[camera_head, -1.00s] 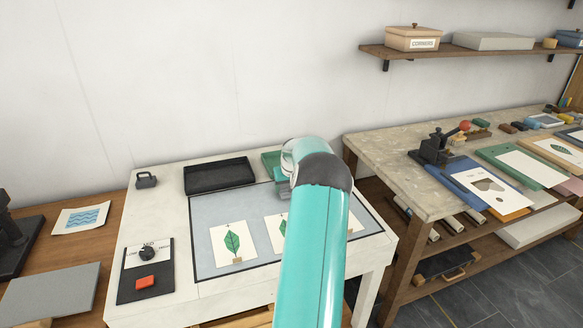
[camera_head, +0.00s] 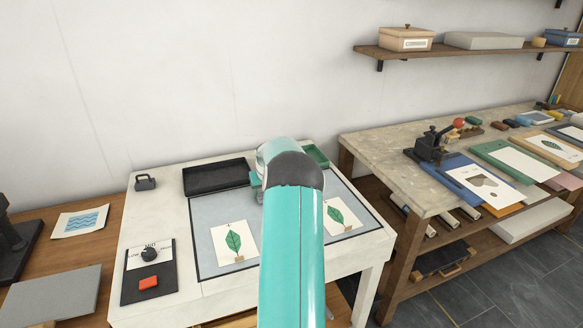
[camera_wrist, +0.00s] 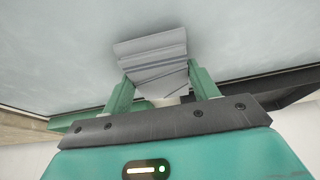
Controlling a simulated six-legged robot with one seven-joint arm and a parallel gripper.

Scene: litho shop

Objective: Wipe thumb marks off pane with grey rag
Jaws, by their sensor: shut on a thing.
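In the wrist view my gripper (camera_wrist: 160,92) is shut on the folded grey rag (camera_wrist: 152,50), which sticks out beyond the two green fingers. The rag is over the pale blue-grey pane (camera_wrist: 60,45); I cannot tell if it touches. In the head view the pane (camera_head: 205,215) is set in the white table, and my teal arm reaches across its middle, hiding the fingers and rag. I cannot make out any thumb marks on the pane.
Leaf prints lie on the pane at left (camera_head: 222,258) and right (camera_head: 335,222). A black tray (camera_head: 218,189) and a partly hidden green tray (camera_head: 316,155) stand along its back edge. A dial panel (camera_head: 150,285) is front left. A stone-topped bench (camera_head: 385,160) stands to the right.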

